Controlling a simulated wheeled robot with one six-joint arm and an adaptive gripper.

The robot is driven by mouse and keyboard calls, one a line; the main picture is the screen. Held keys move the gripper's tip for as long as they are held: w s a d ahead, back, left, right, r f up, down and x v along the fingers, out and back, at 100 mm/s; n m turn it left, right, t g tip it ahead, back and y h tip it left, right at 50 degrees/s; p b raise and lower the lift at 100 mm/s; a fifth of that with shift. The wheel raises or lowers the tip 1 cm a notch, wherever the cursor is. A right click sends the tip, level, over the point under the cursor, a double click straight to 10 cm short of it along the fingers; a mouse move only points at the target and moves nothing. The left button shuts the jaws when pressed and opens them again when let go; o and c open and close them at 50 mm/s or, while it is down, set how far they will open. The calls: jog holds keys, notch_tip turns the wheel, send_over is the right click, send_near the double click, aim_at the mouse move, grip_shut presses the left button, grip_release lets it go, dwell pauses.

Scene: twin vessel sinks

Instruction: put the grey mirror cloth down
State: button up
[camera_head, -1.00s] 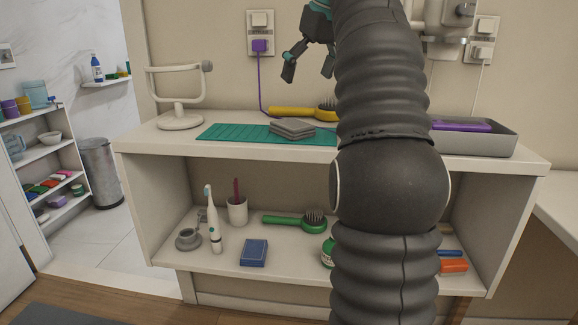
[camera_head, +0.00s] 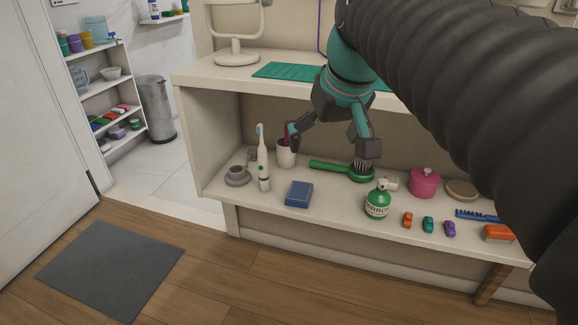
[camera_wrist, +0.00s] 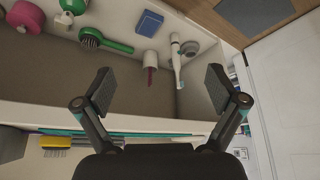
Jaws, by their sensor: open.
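The grey mirror cloth cannot be made out in the current views; my arm covers part of the counter top. The green mat (camera_head: 285,70), on which a folded grey cloth lay in the earlier head view, shows partly on the counter. My gripper (camera_head: 330,142) is open and empty, in front of the shelf unit and below the counter top's level. In the wrist view my gripper (camera_wrist: 160,82) has its two fingers wide apart with nothing between them.
The lower shelf holds a toothbrush (camera_head: 263,160), cup (camera_head: 287,155), blue box (camera_head: 298,193), green brush (camera_head: 335,169), green bottle (camera_head: 377,203) and pink pot (camera_head: 424,183). A white stand (camera_head: 238,40) is on the counter. A grey floor mat (camera_head: 110,265) lies front left.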

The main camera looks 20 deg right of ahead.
jog(key=s+a+f, duration=0.1)
jog(key=s+f, duration=0.4)
jog(key=f, duration=0.3)
jog(key=s+a+f, duration=0.2)
jog(key=s+f, duration=0.3)
jog(key=f, duration=0.3)
jog(key=shift+s+a+f, duration=0.15)
jog(key=shift+a+f, duration=0.1)
jog(key=shift+o, duration=0.5)
